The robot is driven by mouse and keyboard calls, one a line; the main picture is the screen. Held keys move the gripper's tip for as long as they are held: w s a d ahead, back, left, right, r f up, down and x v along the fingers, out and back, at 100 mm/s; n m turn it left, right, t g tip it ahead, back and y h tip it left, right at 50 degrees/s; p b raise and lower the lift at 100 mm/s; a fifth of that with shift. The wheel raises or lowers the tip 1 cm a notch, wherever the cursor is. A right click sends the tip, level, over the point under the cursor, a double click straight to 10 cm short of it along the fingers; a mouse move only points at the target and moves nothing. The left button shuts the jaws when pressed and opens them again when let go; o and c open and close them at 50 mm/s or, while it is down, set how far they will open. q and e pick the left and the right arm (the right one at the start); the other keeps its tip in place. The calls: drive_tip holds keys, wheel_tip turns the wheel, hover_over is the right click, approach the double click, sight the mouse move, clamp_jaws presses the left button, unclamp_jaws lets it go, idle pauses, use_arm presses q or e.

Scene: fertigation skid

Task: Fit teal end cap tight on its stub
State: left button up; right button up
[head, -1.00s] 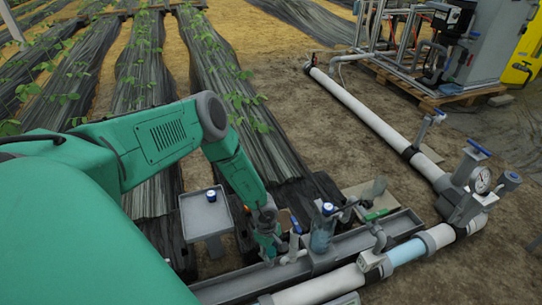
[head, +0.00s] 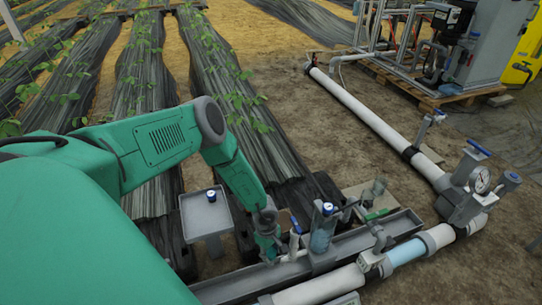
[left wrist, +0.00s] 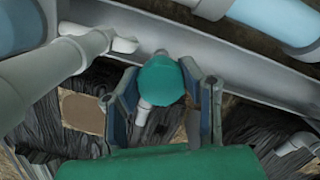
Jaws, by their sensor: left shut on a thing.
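The teal end cap (left wrist: 160,80) sits between the two fingers of my left gripper (left wrist: 167,86) in the left wrist view. The fingers are shut on its sides. A short pale stub (left wrist: 142,113) shows just below the cap; I cannot tell whether the cap is seated on it or how tight it is. In the head view my left gripper (head: 268,248) is low beside the grey trough (head: 345,256), and the cap cannot be made out there. My right gripper is not in view.
A clear filter bowl with a blue top (head: 323,228) stands right of the gripper. A small grey tray (head: 222,215) holds a blue-topped bottle (head: 211,195) at left. A white pipe (head: 370,118) with a gauge (head: 480,181) runs along the right. Pale pipework (left wrist: 60,62) lies close to the left finger.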

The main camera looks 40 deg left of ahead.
use_arm(q)
drive_tip(key=shift+f, duration=0.2)
drive_tip(key=shift+f, duration=0.3)
drive_tip(key=shift+f, duration=0.3)
idle(0.4)
drive_tip(key=o, duration=0.6)
drive_tip(key=shift+f, duration=0.35)
idle(0.4)
